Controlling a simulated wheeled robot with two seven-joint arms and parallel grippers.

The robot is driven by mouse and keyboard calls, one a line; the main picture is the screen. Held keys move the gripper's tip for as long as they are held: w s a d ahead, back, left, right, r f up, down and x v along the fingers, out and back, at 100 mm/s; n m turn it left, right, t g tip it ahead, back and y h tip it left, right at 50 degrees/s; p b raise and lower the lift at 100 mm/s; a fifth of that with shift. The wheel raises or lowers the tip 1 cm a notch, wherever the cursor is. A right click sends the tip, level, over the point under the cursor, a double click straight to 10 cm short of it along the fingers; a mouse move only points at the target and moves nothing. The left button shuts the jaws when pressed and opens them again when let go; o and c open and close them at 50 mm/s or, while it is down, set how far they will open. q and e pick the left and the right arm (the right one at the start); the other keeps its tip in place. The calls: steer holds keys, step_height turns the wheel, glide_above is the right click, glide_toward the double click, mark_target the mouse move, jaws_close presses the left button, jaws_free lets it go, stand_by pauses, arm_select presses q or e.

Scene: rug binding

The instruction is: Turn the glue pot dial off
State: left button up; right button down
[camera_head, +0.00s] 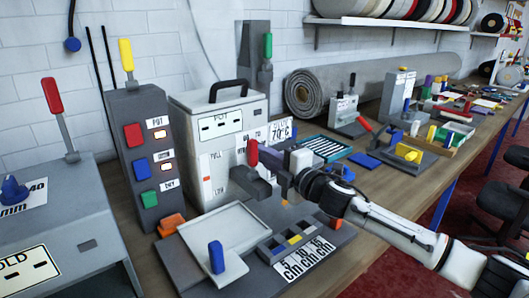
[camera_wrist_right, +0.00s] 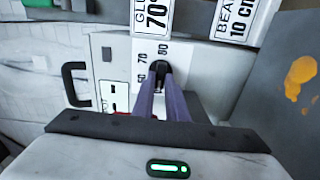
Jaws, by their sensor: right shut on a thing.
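The glue pot (camera_head: 205,108) is a white box with a black top handle and a "POT" plate, standing at the back of the bench. It also shows in the right wrist view (camera_wrist_right: 105,50), turned sideways. Its black dial (camera_wrist_right: 159,68) sits on the white face beside the printed marks 70 and 80. My right gripper (camera_wrist_right: 161,85) is shut on the dial, its two fingers reaching straight to it. In the head view my right gripper (camera_head: 284,182) is at the pot's right front, and the dial is hidden there. My left gripper is not in view.
A grey switch box (camera_head: 140,150) with red, blue and green buttons stands left of the pot. A red-handled lever (camera_head: 252,154) is close to my right gripper. A tray (camera_head: 225,232) lies in front. A rolled rug (camera_head: 305,92) and tools fill the bench to the right.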

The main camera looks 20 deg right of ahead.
steer(key=shift+n, duration=0.3)
steer(key=c, duration=1.8)
jaws_free()
steer(key=shift+o, duration=0.2)
steer(key=shift+s, duration=0.1)
steer(key=b+v, duration=0.1)
steer(key=v, duration=0.9)
steer(key=shift+s, duration=0.1)
